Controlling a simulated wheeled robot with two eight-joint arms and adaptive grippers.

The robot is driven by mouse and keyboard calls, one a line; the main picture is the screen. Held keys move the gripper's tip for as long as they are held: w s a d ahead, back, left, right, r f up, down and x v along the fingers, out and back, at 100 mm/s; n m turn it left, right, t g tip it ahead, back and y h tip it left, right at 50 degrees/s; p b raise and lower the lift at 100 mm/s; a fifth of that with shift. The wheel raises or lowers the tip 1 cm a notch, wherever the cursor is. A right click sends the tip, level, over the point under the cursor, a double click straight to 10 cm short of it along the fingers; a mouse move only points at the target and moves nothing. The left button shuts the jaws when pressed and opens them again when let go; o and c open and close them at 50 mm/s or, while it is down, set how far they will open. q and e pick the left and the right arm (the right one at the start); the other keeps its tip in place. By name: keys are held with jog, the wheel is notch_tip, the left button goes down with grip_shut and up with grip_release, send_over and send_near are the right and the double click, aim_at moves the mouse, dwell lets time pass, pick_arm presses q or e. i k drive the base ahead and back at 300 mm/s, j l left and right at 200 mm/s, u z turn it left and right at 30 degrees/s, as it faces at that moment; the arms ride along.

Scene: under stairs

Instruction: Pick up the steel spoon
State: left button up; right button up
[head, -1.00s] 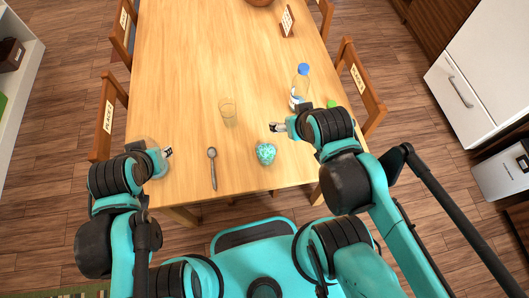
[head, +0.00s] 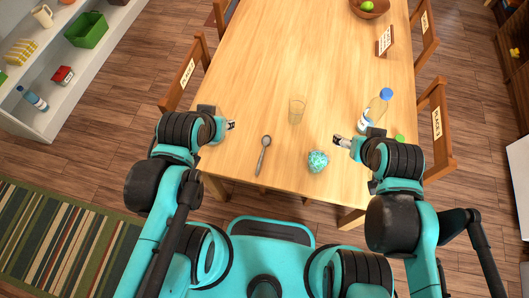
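The steel spoon (head: 263,154) lies on the wooden table (head: 262,85) near its front edge, bowl end away from me and handle toward the edge. My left gripper (head: 231,125) is left of the spoon, over the table's left front corner, apart from it. My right gripper (head: 337,140) is to the right, above the patterned teal item. Both grippers are small here, and I cannot tell for sure how far their fingers are apart. Neither touches the spoon, and nothing covers it.
A clear glass (head: 297,111) stands behind the spoon. A teal patterned item (head: 317,162) sits to its right. A bottle with a blue cap (head: 375,110) stands near my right arm. Chairs (head: 187,75) line the table sides. A shelf (head: 72,80) stands at the far left.

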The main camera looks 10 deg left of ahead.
aim_at(266, 140)
jog(key=k+j, duration=0.2)
jog(key=k, duration=0.2)
jog(key=k+j+z, duration=0.1)
jog(key=k+j, duration=0.15)
jog(key=k, duration=0.15)
jog(key=k+j, duration=0.15)
jog(key=k, duration=0.25)
